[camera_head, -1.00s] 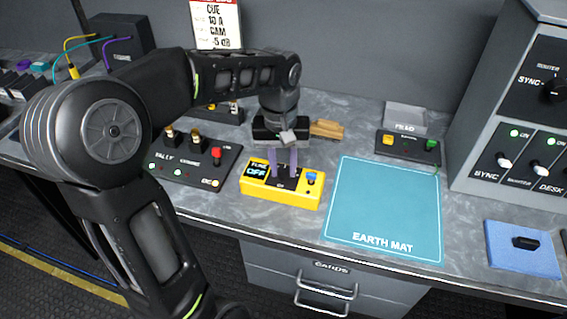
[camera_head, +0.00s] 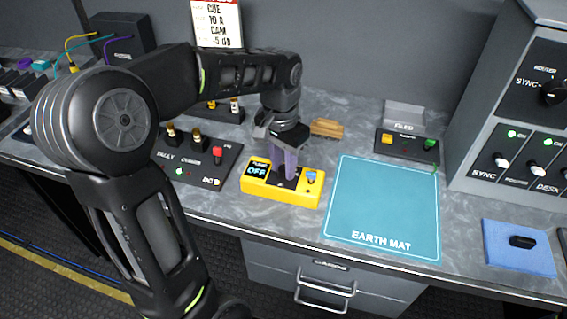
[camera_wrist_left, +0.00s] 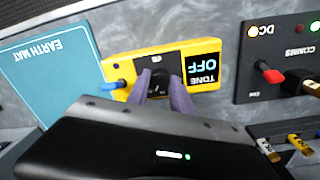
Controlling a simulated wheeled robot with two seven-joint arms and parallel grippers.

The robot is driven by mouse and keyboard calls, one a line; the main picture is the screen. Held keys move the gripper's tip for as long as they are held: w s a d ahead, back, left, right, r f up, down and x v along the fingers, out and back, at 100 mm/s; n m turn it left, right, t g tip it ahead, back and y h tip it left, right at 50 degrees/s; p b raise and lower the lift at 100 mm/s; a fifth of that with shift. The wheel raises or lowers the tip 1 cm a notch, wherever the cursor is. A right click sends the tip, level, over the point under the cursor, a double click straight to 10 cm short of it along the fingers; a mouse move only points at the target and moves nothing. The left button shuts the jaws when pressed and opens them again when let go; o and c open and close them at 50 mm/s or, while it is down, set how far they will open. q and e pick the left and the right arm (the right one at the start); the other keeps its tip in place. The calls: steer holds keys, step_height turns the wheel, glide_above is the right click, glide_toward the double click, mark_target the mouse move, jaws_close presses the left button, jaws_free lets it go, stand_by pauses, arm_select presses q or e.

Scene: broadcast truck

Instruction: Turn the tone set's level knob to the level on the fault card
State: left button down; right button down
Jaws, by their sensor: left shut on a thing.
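The tone set (camera_head: 262,189) is a yellow box on the bench with a black face. Its display reads OFF in the left wrist view (camera_wrist_left: 203,66). A blue part (camera_head: 311,177) stands on its right end. My left gripper (camera_head: 286,174) points down at the tone set, its purple fingers shut on the black level knob (camera_wrist_left: 161,80). The fingers partly hide the knob and its markings. The fault card (camera_head: 217,24) stands against the back wall and reads CUE, 10 A, CAM, -5 dB. My right gripper is not in view.
A black panel (camera_head: 205,168) with tally and comms controls lies left of the tone set. The blue earth mat (camera_head: 385,205) lies bare to its right. A small black box (camera_head: 405,146) with yellow and green parts and a wooden block (camera_head: 327,128) lie behind.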

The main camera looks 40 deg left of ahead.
mark_target(282, 168)
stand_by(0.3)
arm_select(q)
steer(key=c, duration=1.1)
jaws_free()
steer(key=shift+r, duration=0.1)
step_height(282, 168, up, 8)
steer(key=shift+a+f, duration=0.15)
steer(key=shift+f, duration=0.05)
